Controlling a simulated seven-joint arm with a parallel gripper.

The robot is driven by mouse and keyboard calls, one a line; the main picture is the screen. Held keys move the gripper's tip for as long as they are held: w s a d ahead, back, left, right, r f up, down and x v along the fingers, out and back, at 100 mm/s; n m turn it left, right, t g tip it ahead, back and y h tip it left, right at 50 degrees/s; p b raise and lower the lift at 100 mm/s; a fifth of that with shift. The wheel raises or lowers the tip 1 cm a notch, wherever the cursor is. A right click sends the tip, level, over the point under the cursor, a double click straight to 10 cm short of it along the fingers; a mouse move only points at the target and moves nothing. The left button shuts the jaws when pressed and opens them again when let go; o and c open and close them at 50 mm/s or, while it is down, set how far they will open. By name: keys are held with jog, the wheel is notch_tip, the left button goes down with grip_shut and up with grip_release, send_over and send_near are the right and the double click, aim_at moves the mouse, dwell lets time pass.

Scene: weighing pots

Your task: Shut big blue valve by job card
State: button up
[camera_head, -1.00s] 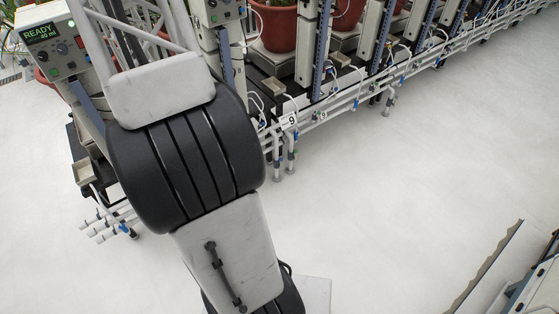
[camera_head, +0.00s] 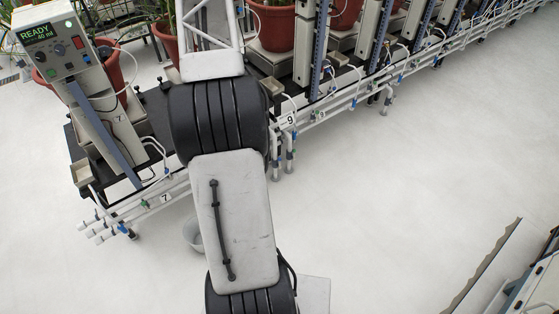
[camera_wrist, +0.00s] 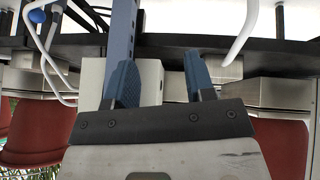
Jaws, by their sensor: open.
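My gripper (camera_wrist: 160,76) shows in the wrist view with its two blue fingers spread apart and nothing between them. In the head view it is out of sight. A blue fitting (camera_head: 126,229) sits at the left end of the white pipes; I cannot tell whether it is the big valve. In the wrist view a rounded blue part (camera_wrist: 37,16) shows at the top left beside white tubing, apart from my fingers. No job card can be made out.
A control box (camera_head: 50,38) with a green READY display stands at the left. Red pots (camera_head: 276,28) stand along the bench. Number plates 7 (camera_head: 164,198) and 9 (camera_head: 288,121) hang by the pipes. A grey bowl (camera_head: 193,236) is on the open floor (camera_head: 420,180).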

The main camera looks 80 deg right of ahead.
jog(key=s+d+f+m+t+h, duration=0.1)
jog(key=s+d+f, duration=0.4)
jog(key=s+f, duration=0.3)
jog(key=s+d+f+m+t+h, duration=0.1)
jog(key=s+d+f+h, duration=0.1)
jog(key=s+d+f, duration=0.65)
jog(key=m+t+h, duration=0.1)
jog(key=t+h, duration=0.1)
send_near(280, 160)
jog(key=shift+x, duration=1.7)
jog(key=shift+f, duration=0.15)
jog(key=shift+w+d, duration=0.1)
jog(key=shift+x, duration=3.7)
jog(key=shift+d, duration=0.1)
jog(key=shift+c, duration=0.3)
grip_shut()
